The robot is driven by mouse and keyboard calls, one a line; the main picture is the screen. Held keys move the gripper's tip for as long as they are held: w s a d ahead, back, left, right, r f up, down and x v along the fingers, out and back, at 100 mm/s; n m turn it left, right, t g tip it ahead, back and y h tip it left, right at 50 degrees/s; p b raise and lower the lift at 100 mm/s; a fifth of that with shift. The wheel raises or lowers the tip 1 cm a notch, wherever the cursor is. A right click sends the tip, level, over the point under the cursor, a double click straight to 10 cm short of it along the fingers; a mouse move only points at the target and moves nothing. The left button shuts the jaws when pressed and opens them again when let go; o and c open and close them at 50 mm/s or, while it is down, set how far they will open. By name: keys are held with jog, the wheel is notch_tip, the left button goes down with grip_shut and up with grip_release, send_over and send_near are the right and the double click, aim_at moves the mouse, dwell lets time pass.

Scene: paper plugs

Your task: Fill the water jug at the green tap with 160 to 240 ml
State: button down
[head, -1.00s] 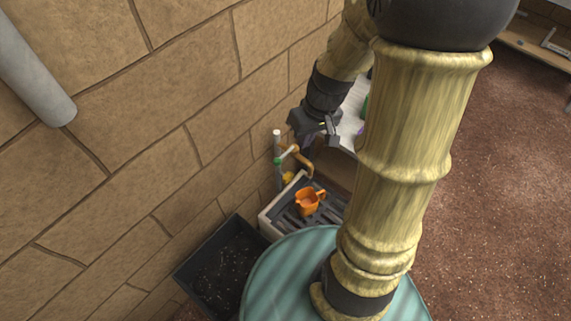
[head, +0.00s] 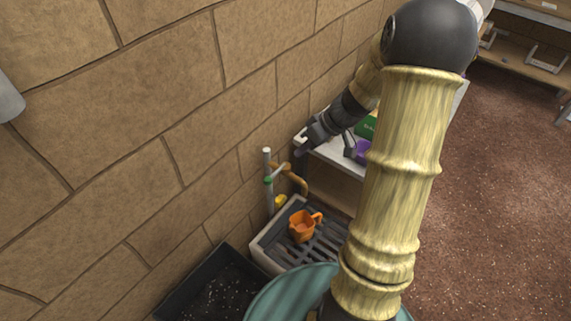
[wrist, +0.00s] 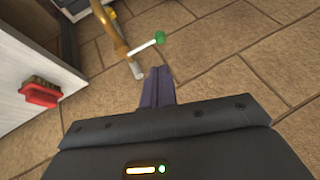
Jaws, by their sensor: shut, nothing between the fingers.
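An orange jug (head: 302,228) stands upright on a dark slatted drain grate, and its handle points right. A tap with a brass spout (head: 292,176) rises beside the wall; the spout's end appears above the jug. The tap's green-tipped lever (head: 268,180) also shows in the wrist view (wrist: 160,38). My gripper (head: 301,152) is above and a little right of the tap in the head view. In the wrist view its fingers (wrist: 158,72) are together and empty, just below the lever, apart from it as far as I can tell. I cannot tell how much water is in the jug.
A white sink rim (head: 262,255) surrounds the grate (head: 322,246). A dark soil tray (head: 215,290) lies at the lower left. A yellow item (head: 281,201) is behind the jug. A red-backed brush (wrist: 40,94) is on a white surface. The stone wall is close on the left.

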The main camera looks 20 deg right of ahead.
aim_at(271, 179)
jog(key=b+x, duration=0.1)
jog(key=x, duration=1.2)
jog(key=shift+a+f, duration=0.25)
jog(key=shift+f+b, duration=0.1)
jog(key=shift+b, duration=0.3)
